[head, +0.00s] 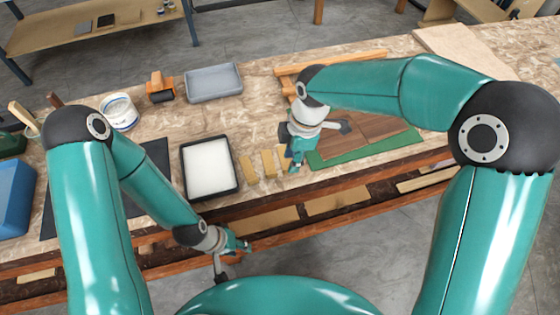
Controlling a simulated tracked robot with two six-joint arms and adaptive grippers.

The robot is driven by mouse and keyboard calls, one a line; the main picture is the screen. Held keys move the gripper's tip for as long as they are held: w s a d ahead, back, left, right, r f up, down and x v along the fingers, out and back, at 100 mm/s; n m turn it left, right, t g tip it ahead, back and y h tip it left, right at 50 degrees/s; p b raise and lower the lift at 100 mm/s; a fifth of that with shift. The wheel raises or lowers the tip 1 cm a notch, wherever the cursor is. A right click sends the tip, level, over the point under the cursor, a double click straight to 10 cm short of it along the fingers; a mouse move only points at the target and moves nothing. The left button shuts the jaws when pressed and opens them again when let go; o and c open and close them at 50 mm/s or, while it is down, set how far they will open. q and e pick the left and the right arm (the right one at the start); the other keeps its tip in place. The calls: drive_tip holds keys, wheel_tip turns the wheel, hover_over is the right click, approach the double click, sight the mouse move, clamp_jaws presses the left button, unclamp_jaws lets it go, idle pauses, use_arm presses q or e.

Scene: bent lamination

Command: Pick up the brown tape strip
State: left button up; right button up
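Short tan-brown strips lie side by side near the table's front edge: one (249,169) next to the white tray and another (268,164) to its right. I take these as the tape strips, but cannot tell which one the task means. My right gripper (295,160) points down just right of the strips, close to the green mat's left end. Whether it touches a strip is unclear, and its finger gap is not readable. My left gripper (235,255) hangs low in front of the table edge, away from the strips; its finger opening is also unclear.
A black-rimmed tray with a white inside (183,178) stands left of the strips. A green mat (375,148) with brown boards (375,127) lies right. A grey tray (213,98), orange-handled roller (160,92) and white tub (118,124) stand behind.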

sight(287, 175)
drive_tip(key=f, duration=0.4)
drive_tip(key=shift+s+a, duration=0.3)
clamp_jaws()
